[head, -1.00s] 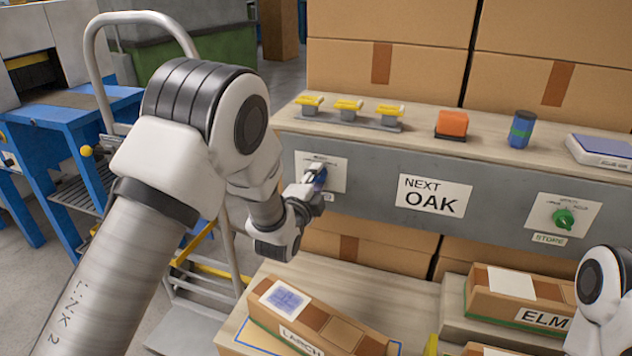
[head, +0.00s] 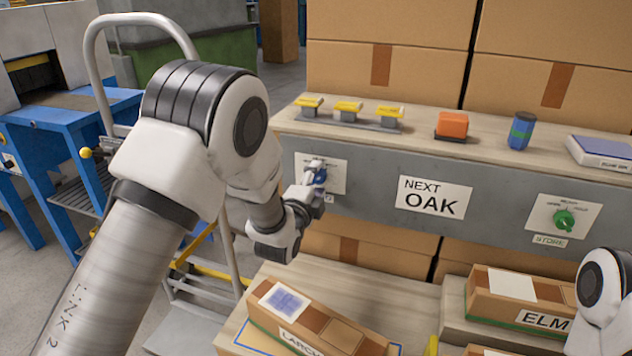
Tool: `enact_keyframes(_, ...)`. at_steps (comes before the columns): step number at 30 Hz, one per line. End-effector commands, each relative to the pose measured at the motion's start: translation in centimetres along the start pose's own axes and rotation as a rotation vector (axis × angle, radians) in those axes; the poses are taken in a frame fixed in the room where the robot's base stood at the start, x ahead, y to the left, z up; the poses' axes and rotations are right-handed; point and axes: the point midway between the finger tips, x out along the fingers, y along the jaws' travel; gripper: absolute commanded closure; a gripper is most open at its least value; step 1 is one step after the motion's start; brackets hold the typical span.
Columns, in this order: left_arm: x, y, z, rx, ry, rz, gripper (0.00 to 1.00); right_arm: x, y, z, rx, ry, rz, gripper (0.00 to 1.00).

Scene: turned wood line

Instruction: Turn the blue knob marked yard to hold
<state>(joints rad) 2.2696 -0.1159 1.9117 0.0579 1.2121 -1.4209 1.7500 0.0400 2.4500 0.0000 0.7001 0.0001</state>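The blue knob (head: 321,176) is on a white plate (head: 336,172) at the left of the grey panel. My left gripper (head: 315,178) is at the knob, with its fingers closed about it. The fingers cover part of the knob and the plate's markings, so I cannot read where it points. The label under the plate is mostly hidden by the gripper. Only a link of my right arm shows at the lower right edge; its gripper is out of view.
A green knob (head: 564,220) marked STORE is on the panel's right, beyond a NEXT OAK sign (head: 433,199). The shelf above holds yellow-topped pieces (head: 348,108), an orange block (head: 453,124) and a blue cylinder (head: 521,130). Boxes marked LARCH (head: 335,338) and ELM (head: 500,300) lie below.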

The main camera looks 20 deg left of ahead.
Motion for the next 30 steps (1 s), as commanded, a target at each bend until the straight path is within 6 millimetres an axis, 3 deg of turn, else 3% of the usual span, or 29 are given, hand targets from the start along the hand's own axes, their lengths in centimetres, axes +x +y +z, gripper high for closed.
enact_keyframes(5,-1.0,0.0,0.0,0.0,0.0,0.002,0.39,0.0,0.0,0.0,0.0,0.0,0.0,1.0)
enact_keyframes(18,-10.9,0.1,0.0,0.001,0.0,0.002,0.39,0.0,0.0,0.0,0.0,0.0,0.0,1.0)
enact_keyframes(22,-11.9,0.0,0.0,0.001,0.0,0.0,0.39,0.0,0.0,0.0,0.0,0.0,0.0,1.0)
enact_keyframes(30,-12.0,0.0,0.0,0.0,0.0,0.0,0.39,0.0,0.0,0.0,0.0,0.0,0.0,1.0)
